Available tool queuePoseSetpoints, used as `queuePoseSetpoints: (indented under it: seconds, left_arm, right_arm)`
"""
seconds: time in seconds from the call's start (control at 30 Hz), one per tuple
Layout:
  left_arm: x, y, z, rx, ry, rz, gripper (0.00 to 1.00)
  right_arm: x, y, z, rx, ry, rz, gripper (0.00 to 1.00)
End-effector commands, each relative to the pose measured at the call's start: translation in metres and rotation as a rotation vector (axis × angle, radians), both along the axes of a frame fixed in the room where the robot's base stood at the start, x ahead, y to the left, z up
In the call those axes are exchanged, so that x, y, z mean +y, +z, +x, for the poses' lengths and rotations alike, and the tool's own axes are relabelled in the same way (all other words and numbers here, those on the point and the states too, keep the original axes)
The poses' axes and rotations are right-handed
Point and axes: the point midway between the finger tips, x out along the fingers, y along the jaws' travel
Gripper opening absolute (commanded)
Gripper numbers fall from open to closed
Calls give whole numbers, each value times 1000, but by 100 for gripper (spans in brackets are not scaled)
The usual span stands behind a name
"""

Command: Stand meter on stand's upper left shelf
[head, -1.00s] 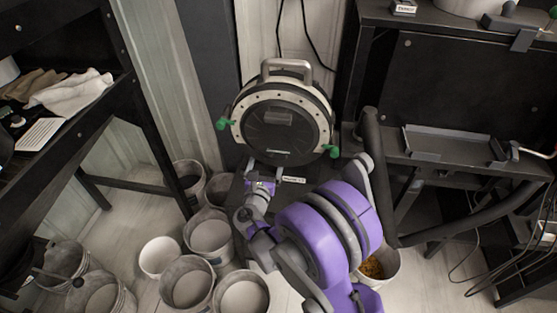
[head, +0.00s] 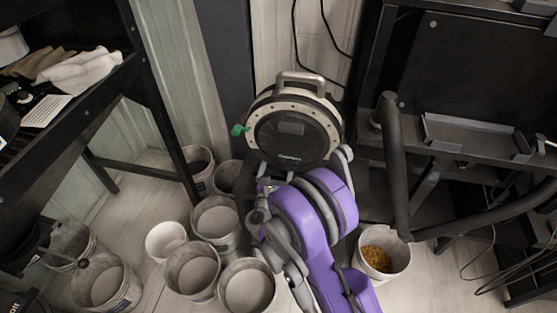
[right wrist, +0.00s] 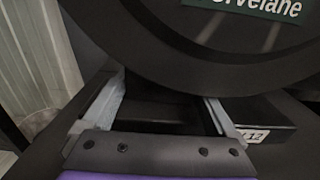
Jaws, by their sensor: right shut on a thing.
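The meter (head: 292,128) is a round black drum with a pale studded rim, a grey top handle and a green knob at its left. It stands upright in the middle of the head view. In the right wrist view its drum (right wrist: 190,60) fills the top, with a green name label. The dark stand (head: 462,133), with a shelf and tray, is at the right. My left gripper is not in view.
A dark shelf unit (head: 97,117) with cloths stands at the left. Several pale buckets (head: 192,270) crowd the floor at lower left. A bucket of yellow grain (head: 381,262) is right of my arm. A thick black pipe (head: 395,160) rises near the stand. Cables hang behind the meter.

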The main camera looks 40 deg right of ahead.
Motion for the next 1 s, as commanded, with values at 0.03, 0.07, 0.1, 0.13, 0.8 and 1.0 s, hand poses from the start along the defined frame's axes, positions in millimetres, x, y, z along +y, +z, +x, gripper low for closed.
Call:
queuePoseSetpoints:
  seconds: [0.03,0.07,0.1,0.13,0.8,1.0]
  left_arm:
    - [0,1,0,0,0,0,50]
    - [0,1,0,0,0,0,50]
    - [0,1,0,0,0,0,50]
    - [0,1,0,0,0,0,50]
    - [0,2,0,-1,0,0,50]
    - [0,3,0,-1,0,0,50]
  right_arm:
    - [0,3,-1,2,-2,-9,0]
    - [0,3,-1,2,-2,-9,0]
    - [0,3,-1,2,-2,-9,0]
    - [0,3,-1,2,-2,-9,0]
    - [18,1,-13,-1,4,-1,100]
    - [53,2,-41,0,4,-3,100]
